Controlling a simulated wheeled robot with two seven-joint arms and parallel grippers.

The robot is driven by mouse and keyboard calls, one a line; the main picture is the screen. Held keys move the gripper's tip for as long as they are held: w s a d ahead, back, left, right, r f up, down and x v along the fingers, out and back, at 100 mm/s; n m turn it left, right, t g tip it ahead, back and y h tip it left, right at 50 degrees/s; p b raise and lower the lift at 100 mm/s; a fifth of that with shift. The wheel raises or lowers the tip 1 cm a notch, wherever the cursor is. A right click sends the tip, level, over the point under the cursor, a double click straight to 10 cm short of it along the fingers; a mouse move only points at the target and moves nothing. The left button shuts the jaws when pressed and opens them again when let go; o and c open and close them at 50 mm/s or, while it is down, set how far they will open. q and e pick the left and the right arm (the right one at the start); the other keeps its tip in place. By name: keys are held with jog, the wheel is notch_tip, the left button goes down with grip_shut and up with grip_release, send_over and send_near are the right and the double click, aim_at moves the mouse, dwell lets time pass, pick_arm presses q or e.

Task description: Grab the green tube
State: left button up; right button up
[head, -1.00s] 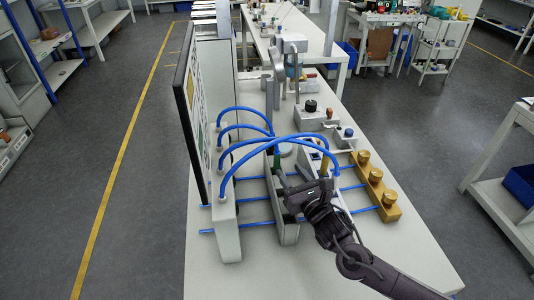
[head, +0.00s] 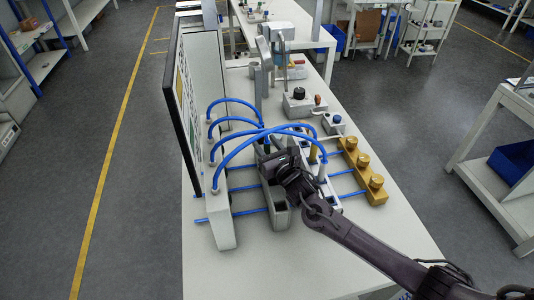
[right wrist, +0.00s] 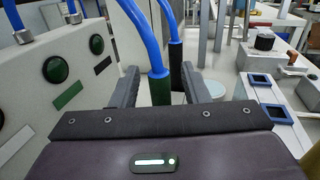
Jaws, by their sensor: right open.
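The green tube (right wrist: 160,88) is a green cylindrical connector on the end of a blue hose. In the right wrist view it stands upright between the two fingers of my open right gripper (right wrist: 160,76), with a visible gap on each side. A black connector (right wrist: 176,62) on another blue hose stands just behind it, also between the finger lines. In the head view my right gripper (head: 264,154) is over the grey narrow bin (head: 281,218), and it hides the green tube there. My left gripper is not in view.
Blue hoses (head: 232,101) arch from a grey panel (head: 221,222) on the left to the connectors. A brass block with knobs (head: 362,176) stands at the right. A grey box with a black knob (head: 299,98) is farther back. The front of the white table (head: 240,275) is clear.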

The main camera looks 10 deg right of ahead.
grip_shut()
jog(key=shift+r, duration=0.1)
